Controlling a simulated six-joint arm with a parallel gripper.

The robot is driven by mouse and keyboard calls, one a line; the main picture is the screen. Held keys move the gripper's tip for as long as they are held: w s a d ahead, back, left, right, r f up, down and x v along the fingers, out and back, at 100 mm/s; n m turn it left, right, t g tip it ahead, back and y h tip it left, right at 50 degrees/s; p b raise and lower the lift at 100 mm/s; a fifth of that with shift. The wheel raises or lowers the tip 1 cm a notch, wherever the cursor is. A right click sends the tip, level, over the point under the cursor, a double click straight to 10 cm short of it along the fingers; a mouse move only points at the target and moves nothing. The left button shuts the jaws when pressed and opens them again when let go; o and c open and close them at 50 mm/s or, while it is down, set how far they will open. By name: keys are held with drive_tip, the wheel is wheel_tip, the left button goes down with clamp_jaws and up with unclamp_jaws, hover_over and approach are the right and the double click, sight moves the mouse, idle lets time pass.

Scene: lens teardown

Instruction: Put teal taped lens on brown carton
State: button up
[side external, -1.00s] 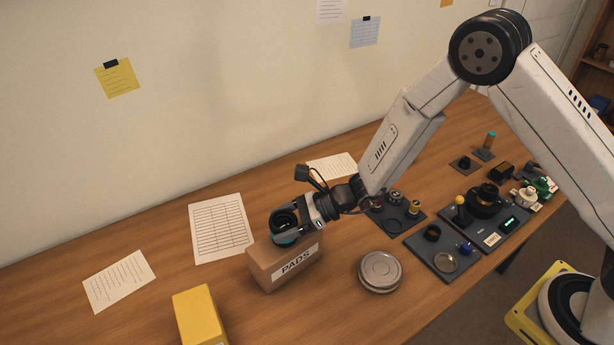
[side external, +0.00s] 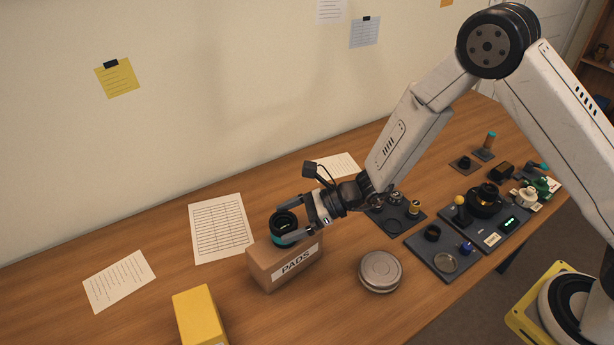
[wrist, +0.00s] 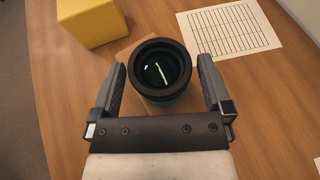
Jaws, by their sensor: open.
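The teal taped lens (side external: 284,228) is a black barrel with a teal band. It stands upright on top of the brown carton (side external: 262,262), which is labelled PADS. My gripper (side external: 289,218) is open around the lens. In the wrist view the lens (wrist: 160,72) sits between the two spread fingers of my gripper (wrist: 161,80), with a gap visible on each side. The carton (wrist: 128,45) shows only in part there, behind the lens.
A yellow box (side external: 198,316) stands left of the carton. A round metal tin (side external: 380,271) is to its right. Dark trays (side external: 424,258) with small parts lie further right. Printed sheets (side external: 220,228) lie on the table behind the carton.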

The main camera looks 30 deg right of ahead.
drive_tip(key=v, duration=1)
drive_tip(key=shift+d, duration=0.25)
drive_tip(key=shift+s+r, duration=0.1)
drive_tip(key=shift+s, duration=0.1)
drive_tip(key=s+d+n+g+h, duration=0.4)
drive_tip(key=s+n+g+h, duration=0.15)
drive_tip(key=s+n, duration=0.55)
drive_tip(key=s+d+r+n+t+h, duration=0.1)
drive_tip(key=d+r+n+t+h, duration=0.2)
drive_tip(key=d+n+h, duration=0.4)
drive_tip(key=d+n, duration=0.2)
drive_tip(key=n, duration=0.2)
drive_tip(key=shift+s+d+r, duration=0.3)
drive_tip(key=shift+s+d, duration=0.1)
